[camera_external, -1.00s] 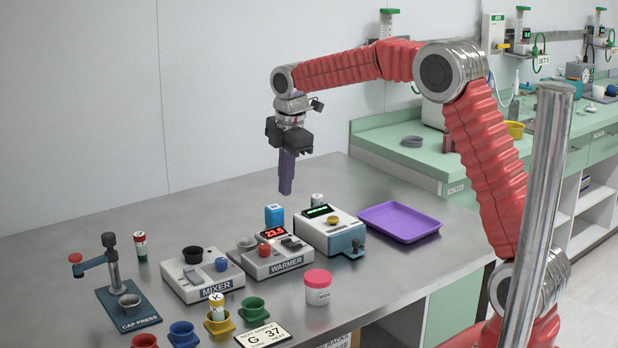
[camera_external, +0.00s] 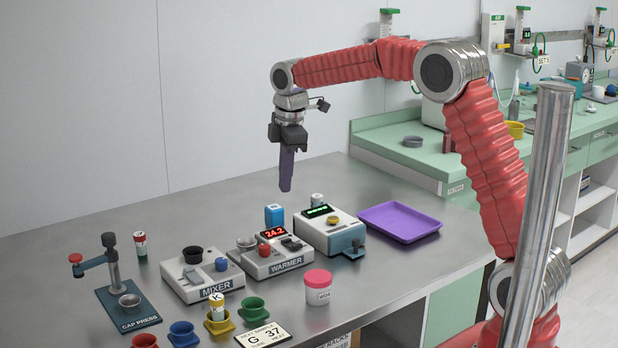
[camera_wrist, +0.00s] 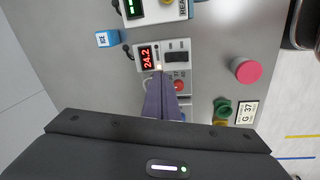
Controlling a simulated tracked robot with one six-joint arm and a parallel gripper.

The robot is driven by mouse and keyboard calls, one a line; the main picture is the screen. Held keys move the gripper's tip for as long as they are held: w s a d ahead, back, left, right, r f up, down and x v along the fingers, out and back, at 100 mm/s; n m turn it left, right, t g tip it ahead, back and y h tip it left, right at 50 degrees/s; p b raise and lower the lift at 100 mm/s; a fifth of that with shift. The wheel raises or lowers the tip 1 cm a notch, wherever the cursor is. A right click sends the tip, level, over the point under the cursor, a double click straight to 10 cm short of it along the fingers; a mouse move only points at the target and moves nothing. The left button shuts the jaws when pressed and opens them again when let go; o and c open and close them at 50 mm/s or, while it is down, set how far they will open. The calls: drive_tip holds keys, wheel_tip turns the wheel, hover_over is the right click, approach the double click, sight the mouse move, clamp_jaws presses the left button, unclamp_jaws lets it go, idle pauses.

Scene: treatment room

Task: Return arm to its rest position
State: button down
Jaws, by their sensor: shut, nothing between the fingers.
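My gripper (camera_external: 286,188) hangs down from my raised arm above the back of the steel bench. Its purple fingers are shut with nothing between them. In the wrist view my gripper (camera_wrist: 159,78) points down over the warmer (camera_wrist: 163,58) and hides part of it. In the external view the warmer (camera_external: 289,266) shows a red reading of 24.2. The fingertips are apart from everything on the bench.
The mixer (camera_external: 196,288), cap press (camera_external: 139,321), blue ICE block (camera_external: 274,215), purple tray (camera_external: 401,220) and pink-lidded jar (camera_external: 318,289) stand on the bench. A yellow cup (camera_external: 219,326) holds a vial. The back left of the bench is clear.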

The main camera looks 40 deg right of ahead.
drive_tip(key=s+d+r+m+t, duration=0.1)
drive_tip(key=s+d+m, duration=0.2)
drive_tip(key=s, duration=0.8)
drive_tip(key=s+d+r+m+t, duration=0.1)
drive_tip(key=s+d+r+m, duration=0.1)
drive_tip(key=s+m, duration=0.5)
drive_tip(key=s+d+r+m+t, duration=0.2)
drive_tip(key=s+d+m, duration=0.2)
drive_tip(key=s, duration=1.3)
drive_tip(key=shift+s+d+m, duration=0.15)
drive_tip(key=shift+d+m, duration=0.25)
drive_tip(key=shift+d, duration=0.05)
drive_tip(key=shift+a, duration=0.15)
idle(1.2)
